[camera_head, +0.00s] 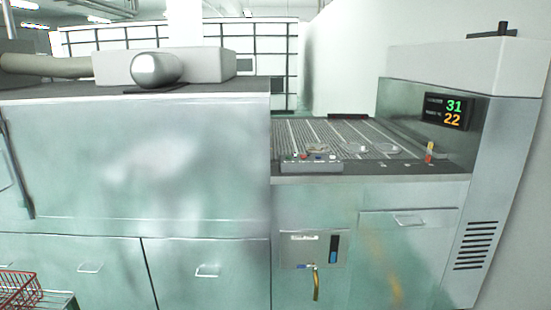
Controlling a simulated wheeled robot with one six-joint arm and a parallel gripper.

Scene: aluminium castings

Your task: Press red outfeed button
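A low control panel (311,163) sits on the front edge of the machine's outfeed bed, right of the large cabinet. It carries a row of small coloured buttons, among them red, green and blue ones. The buttons are too small to tell which red one is the outfeed button, and no label can be read. My gripper is not in view, and nothing is seen touching the panel.
The slatted bed (345,132) holds several round metal parts (388,148). A small red-and-yellow item (429,151) stands at its right. A large cabinet (130,165) fills the left. A red wire basket (18,289) is lower left.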

